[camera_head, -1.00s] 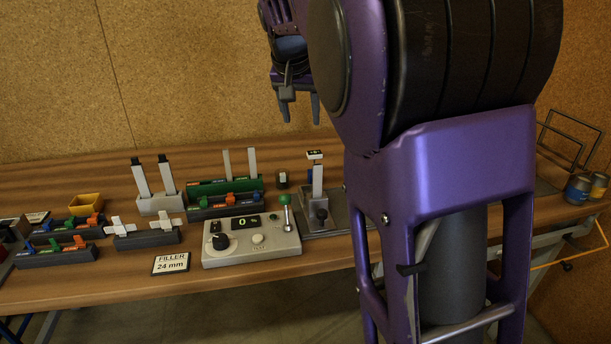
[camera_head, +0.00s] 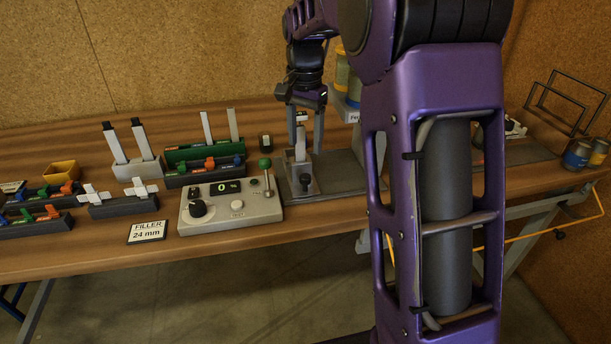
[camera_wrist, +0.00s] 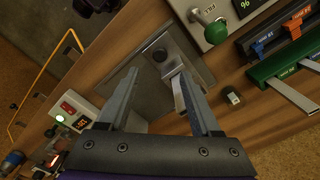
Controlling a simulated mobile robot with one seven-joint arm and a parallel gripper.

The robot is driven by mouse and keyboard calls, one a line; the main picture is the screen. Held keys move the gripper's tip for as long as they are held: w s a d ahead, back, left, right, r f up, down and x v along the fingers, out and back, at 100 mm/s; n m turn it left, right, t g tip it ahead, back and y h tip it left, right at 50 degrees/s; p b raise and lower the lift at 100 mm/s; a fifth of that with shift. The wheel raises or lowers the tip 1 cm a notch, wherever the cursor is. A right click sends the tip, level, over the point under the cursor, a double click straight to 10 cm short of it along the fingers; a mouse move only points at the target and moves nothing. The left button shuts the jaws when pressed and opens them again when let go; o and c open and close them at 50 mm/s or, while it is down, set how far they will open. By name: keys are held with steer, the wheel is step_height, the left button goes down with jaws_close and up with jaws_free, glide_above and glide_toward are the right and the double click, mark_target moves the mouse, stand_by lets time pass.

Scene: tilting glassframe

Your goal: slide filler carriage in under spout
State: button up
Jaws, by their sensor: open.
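The filler carriage (camera_head: 304,183) is a small metal block with a dark round knob and a pale upright post (camera_head: 299,143). It is on a grey metal base plate (camera_head: 345,178), towards its left end. In the wrist view the carriage knob (camera_wrist: 160,56) is beyond the fingertips and the post is beside the right-hand finger. My gripper (camera_head: 305,146) points down over the plate, open, with its fingers around or just behind the post; I cannot tell whether they touch it. My gripper also shows in the wrist view (camera_wrist: 158,74). I cannot make out the spout for certain.
A control box (camera_head: 231,205) with a green-knobbed lever, reading 0, stands left of the plate. A card (camera_head: 147,232) reads "FILLER 24 mm". Racks of coloured slides (camera_head: 205,165) stand further left. Cans (camera_head: 577,157) stand far right.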

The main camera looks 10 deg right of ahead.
mark_target(305, 176)
step_height(305, 176, down, 10)
steer(key=shift+r+b, duration=0.15)
steer(key=shift+b, duration=0.6)
steer(key=shift+c, duration=0.2)
jaws_close()
stand_by(0.7)
